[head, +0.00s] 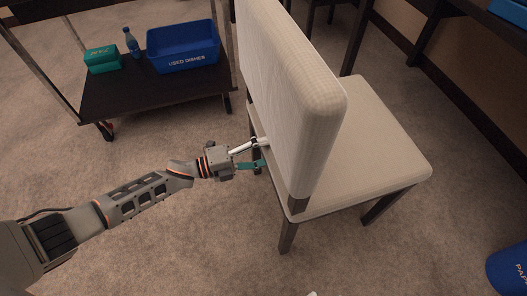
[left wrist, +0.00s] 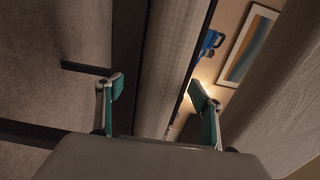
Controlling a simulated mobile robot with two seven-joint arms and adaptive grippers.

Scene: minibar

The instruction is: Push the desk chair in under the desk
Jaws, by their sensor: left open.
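The desk chair (head: 390,150) stands in the middle of the head view, with a cream seat and backrest and dark legs. Its seat points right and its backrest (head: 295,85) is toward my left arm. A dark desk (head: 490,28) shows only in part at the top right, apart from the chair. My left gripper (head: 265,152) is open at the lower back of the backrest; whether it touches cannot be told. In the left wrist view its two fingers (left wrist: 158,92) are spread, with pale upholstery (left wrist: 285,95) close on the right.
A dark cart (head: 150,98) at the upper left holds a blue bin (head: 183,47), a bottle (head: 131,43) and a green box (head: 101,60). A blue paper bin (head: 508,268) stands at the lower right. Carpet (head: 380,255) is clear in front of the chair.

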